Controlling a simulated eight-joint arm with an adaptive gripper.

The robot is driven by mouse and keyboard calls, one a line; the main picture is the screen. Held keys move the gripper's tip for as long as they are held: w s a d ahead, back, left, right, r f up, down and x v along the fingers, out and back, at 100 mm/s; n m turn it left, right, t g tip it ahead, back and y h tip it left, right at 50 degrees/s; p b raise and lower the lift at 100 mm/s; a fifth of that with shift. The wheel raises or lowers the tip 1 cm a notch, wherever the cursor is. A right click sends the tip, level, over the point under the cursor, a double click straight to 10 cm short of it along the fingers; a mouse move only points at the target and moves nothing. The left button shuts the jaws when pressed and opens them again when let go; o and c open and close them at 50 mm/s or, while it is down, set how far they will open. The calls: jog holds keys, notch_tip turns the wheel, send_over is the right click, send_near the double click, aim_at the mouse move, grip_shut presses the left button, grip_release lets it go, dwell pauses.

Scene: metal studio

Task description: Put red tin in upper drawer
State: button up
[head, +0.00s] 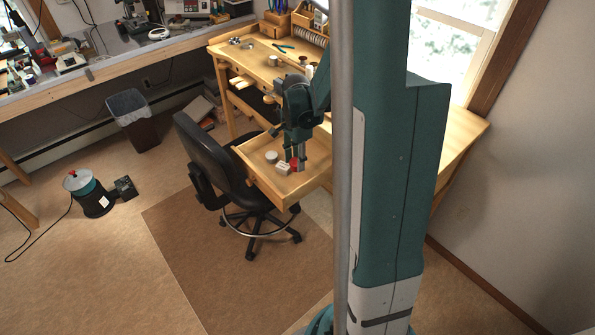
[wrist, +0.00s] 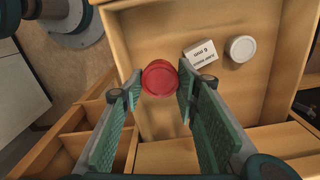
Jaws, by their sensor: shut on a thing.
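The red tin (wrist: 160,78) is round and sits between my gripper's (wrist: 160,90) two green-padded fingers in the wrist view. The fingers are shut on it. In the head view, my gripper (head: 297,160) points down over an open wooden drawer (head: 309,181), and the red tin (head: 294,163) shows at the fingertips. In the wrist view the drawer (wrist: 140,25) lies below the tin. I cannot tell whether the tin touches the drawer floor.
A small white box (wrist: 201,54) and a white round tin (wrist: 240,48) lie in the drawer to the right of the red tin in the wrist view. A black office chair (head: 212,160) stands close against the drawer's left side. The wooden workbench (head: 240,55) is behind.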

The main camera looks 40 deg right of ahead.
aim_at(296, 161)
jog(key=shift+f+b, duration=0.45)
jog(key=shift+f, duration=1.9)
jog(key=shift+f, duration=0.1)
jog(key=shift+f+b, duration=0.4)
jog(key=shift+f, duration=1.35)
jog(key=shift+f, duration=0.2)
jog(key=o, duration=0.6)
jog(key=shift+r, duration=0.2)
jog(key=shift+r+p, duration=1.15)
jog(key=shift+r, duration=4.85)
